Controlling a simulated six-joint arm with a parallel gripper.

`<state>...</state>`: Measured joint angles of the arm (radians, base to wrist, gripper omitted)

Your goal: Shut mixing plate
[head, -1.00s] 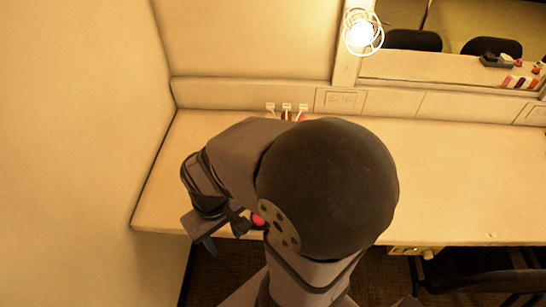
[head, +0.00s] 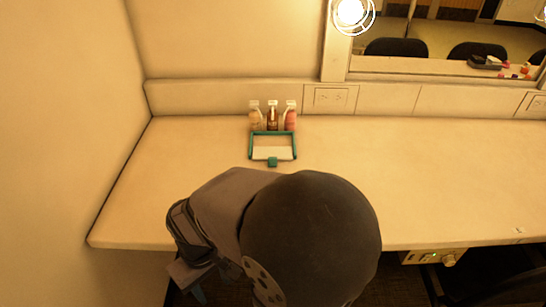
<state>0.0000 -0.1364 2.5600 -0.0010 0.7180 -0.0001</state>
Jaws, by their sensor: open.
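The mixing plate (head: 273,153), a small pale panel in a teal frame with a teal tab (head: 272,162) at its front, sits on the counter near the back wall. I cannot tell from this view how far its lid stands open. My gripper (head: 196,289) is only partly visible at the lower left, mostly hidden by my own arm. It is open, in front of the counter edge and well short of the plate, not touching it.
Several small bottles (head: 272,116) with pale tops stand right behind the plate, by the wall. The counter (head: 420,180) is clear on both sides of the plate. A side wall (head: 60,120) bounds the left. A mirror and a lit bulb (head: 351,12) are at the back.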

